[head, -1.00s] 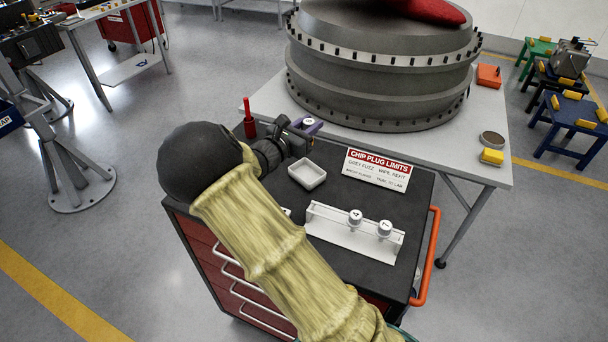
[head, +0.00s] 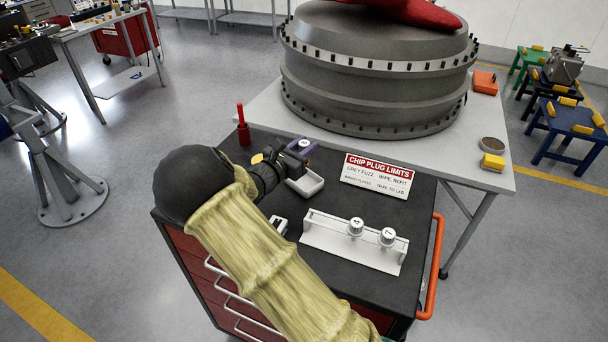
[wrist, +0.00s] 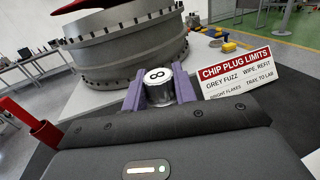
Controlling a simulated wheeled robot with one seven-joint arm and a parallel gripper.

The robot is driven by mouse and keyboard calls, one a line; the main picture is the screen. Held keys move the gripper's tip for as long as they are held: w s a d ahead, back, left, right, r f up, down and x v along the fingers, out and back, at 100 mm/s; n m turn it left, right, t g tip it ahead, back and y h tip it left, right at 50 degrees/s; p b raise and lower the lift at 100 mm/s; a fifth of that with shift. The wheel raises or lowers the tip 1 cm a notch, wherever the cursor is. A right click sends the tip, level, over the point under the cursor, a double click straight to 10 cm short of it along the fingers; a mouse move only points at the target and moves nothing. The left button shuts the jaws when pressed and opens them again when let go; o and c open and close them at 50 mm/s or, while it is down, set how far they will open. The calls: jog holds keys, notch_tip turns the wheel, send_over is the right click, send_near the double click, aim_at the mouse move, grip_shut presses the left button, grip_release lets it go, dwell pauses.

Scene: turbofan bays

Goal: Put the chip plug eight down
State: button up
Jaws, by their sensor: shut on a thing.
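The chip plug eight (wrist: 158,88) is a silvery cylinder with a black 8 on its white top. In the wrist view it stands upright between the purple fingers of my gripper (wrist: 160,95), which is shut on it. In the head view my gripper (head: 301,150) is over the cart's far left part, beside and partly over the white tray (head: 306,184). My wrist hides part of the tray, and the plug's lower end is hidden.
A white rack (head: 352,243) on the black cart top (head: 400,195) holds plugs 4 (head: 356,226) and 7 (head: 388,236). A chip plug limits sign (head: 376,176) stands behind it. A red bottle (head: 242,126) is at the far left corner. The engine casing (head: 375,80) stands beyond.

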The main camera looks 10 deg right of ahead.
notch_tip(320, 180, down, 4)
jog(key=shift+w+r+p, duration=0.1)
jog(key=shift+r+p, duration=0.05)
jog(key=shift+p, duration=0.15)
jog(key=shift+f+p, duration=0.4)
jog(key=shift+f, duration=1.7)
jog(key=shift+f, duration=0.15)
jog(key=o, duration=1)
jog(key=shift+c, duration=0.2)
jog(key=shift+o, duration=0.2)
